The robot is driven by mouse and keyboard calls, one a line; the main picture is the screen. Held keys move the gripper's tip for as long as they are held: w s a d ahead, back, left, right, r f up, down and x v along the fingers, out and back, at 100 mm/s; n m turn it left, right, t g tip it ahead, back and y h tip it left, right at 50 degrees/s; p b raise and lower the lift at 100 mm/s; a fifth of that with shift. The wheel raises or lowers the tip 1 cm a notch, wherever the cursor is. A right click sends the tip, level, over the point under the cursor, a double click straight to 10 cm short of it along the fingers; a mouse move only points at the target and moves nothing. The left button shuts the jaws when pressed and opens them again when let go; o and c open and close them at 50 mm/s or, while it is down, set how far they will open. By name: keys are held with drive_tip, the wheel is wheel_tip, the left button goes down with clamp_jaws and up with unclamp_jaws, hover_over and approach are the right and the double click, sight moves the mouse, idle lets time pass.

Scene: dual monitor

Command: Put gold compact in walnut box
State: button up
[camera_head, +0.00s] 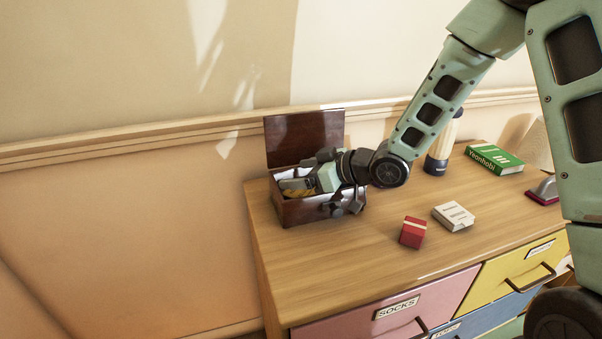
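The walnut box (290,211) stands at the left end of the dresser top with its dark lid (303,138) raised at the back. My gripper (300,188) reaches into the box opening from the right, over the pale lining. A gold-coloured thing, likely the gold compact (297,192), shows inside the box at the gripper's end. My gripper covers part of it, so I cannot tell whether the fingers hold it or are apart from it.
On the wooden dresser top (330,262) lie a red box (412,232) and a white box (453,216). A bottle (438,160), a green book (494,159) and a dark red item (544,190) are farther right. The front left of the top is clear.

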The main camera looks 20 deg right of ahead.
drive_tip(key=shift+s+a, duration=0.1)
drive_tip(key=shift+r, duration=0.2)
drive_tip(key=s+d+r+h, duration=0.1)
drive_tip(key=s, duration=0.1)
drive_tip(key=s+d+r+p, duration=0.1)
drive_tip(key=s+d, duration=0.1)
drive_tip(key=s, duration=0.1)
drive_tip(key=s+d+r+g+h+p, duration=0.1)
drive_tip(key=s+r, duration=0.1)
drive_tip(key=s, duration=0.1)
drive_tip(key=shift+d+r+h, duration=0.1)
drive_tip(key=shift+d+h, duration=0.2)
drive_tip(key=shift+d, duration=0.05)
drive_tip(key=s+a+g+h, duration=0.3)
drive_tip(key=s+a+g, duration=0.1)
drive_tip(key=s, duration=0.8)
drive_tip(key=s+a+m+g+h, duration=0.1)
drive_tip(key=s+a+g+h, duration=0.2)
drive_tip(key=s, duration=1)
drive_tip(key=shift+s+a+r+g, duration=0.3)
drive_tip(key=shift+a+g, duration=0.5)
drive_tip(key=shift+a, duration=0.35)
